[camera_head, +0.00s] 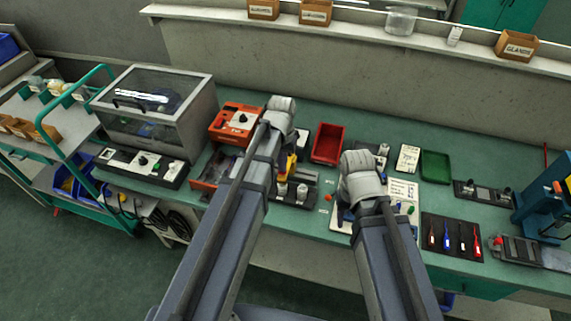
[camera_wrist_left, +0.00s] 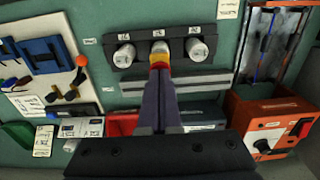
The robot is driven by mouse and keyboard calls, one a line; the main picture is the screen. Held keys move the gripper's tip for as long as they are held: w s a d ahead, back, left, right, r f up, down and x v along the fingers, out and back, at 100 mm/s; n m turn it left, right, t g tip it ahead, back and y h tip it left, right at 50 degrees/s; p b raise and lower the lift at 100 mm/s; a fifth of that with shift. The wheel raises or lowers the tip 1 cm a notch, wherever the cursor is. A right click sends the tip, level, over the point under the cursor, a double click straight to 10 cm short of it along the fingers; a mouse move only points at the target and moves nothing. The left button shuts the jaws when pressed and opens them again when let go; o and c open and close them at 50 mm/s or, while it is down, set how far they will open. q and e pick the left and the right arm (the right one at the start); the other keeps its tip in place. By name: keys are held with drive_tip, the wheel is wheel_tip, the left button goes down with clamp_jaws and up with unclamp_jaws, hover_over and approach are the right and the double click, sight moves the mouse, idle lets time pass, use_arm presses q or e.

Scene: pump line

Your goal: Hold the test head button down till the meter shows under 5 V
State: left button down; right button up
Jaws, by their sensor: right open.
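The test head, a small yellow and red piece (camera_wrist_left: 160,60), is between the fingers of my left gripper (camera_wrist_left: 159,85). The fingers look shut on it, and it stands over the middle one of three silver cylinders (camera_wrist_left: 159,47). In the head view its yellow side (camera_head: 291,165) shows beside my left forearm. I cannot tell whether the button is pressed. An orange box with a white panel and black knob (camera_wrist_left: 264,146) stands to the right; it also shows in the head view (camera_head: 230,123). No voltage reading is legible. My right gripper (camera_head: 360,180) is over the board, its fingers hidden.
A red tray (camera_head: 328,143) and a green tray (camera_head: 436,167) lie on the green bench. A black mat (camera_head: 452,237) with several small tools lies right of my right arm. A clear-lidded case (camera_head: 157,107) stands at the left, and a blue press (camera_head: 541,207) at the right.

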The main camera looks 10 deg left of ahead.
use_arm(q)
drive_tip(key=shift+s, duration=0.1)
idle(0.5)
wheel_tip(320, 180, up, 7)
drive_tip(key=p, duration=0.7)
idle(0.4)
drive_tip(key=s+d+f+m+y+b, duration=0.1)
drive_tip(key=s+d+f+m+b, duration=0.2)
drive_tip(key=s+d, duration=0.7)
drive_tip(key=s, duration=0.4)
drive_tip(key=shift+d+f+b, duration=0.25)
drive_tip(key=shift+f+b, duration=0.05)
